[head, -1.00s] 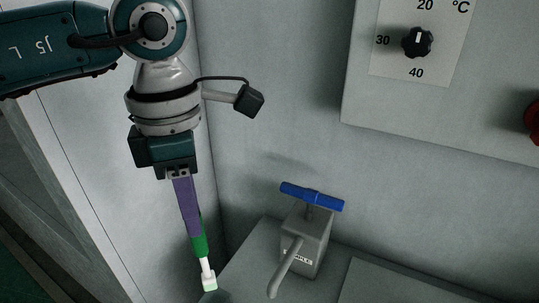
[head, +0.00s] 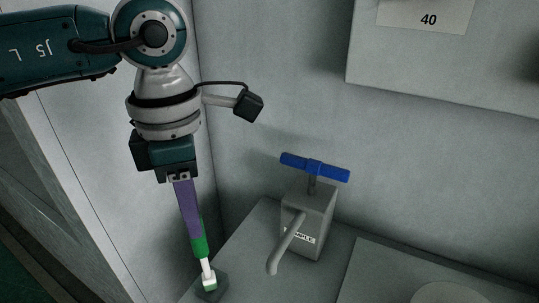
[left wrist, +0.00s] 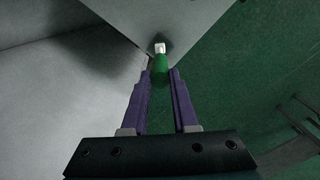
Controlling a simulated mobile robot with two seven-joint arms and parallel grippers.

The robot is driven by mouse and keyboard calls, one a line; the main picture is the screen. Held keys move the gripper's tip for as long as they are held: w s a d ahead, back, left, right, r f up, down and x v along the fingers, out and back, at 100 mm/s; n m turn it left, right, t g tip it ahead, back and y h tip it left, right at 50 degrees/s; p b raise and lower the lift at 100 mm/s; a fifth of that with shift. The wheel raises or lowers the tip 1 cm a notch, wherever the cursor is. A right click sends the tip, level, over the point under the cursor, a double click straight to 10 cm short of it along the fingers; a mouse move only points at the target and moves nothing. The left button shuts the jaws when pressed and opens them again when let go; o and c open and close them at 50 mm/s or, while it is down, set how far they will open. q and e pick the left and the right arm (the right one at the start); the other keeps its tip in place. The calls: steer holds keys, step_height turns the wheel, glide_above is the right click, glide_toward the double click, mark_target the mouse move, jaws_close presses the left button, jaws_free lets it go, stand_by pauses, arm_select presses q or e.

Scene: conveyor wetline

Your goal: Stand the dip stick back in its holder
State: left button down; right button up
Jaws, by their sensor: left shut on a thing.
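The dip stick has a green handle (head: 199,246), a thin white stem (head: 206,268) and a white block end, green at its bottom edge. My left gripper (head: 196,236), with purple fingers, is shut on the green handle. The stick hangs down, slightly tilted. A small dark grey block (head: 220,288), which looks like the holder, is at the bottom of the head view, right at the stick's lower end. I cannot tell whether the end is in it, above it or in front. In the left wrist view the green handle (left wrist: 160,63) sits between the fingertips (left wrist: 160,76). My right gripper is not in view.
A grey sample tap (head: 307,222) with a blue T-handle (head: 314,167) and a bent spout stands right of the stick on the grey surface (head: 245,248). A wall box (head: 450,70) hangs above right. A pale wall panel is close on the left.

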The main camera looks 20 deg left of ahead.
arm_select(q)
steer(key=shift+f+b, duration=0.55)
steer(key=shift+f, duration=0.05)
steer(key=c, duration=0.6)
jaws_free()
step_height(320, 180, up, 10)
steer(key=shift+p, duration=0.85)
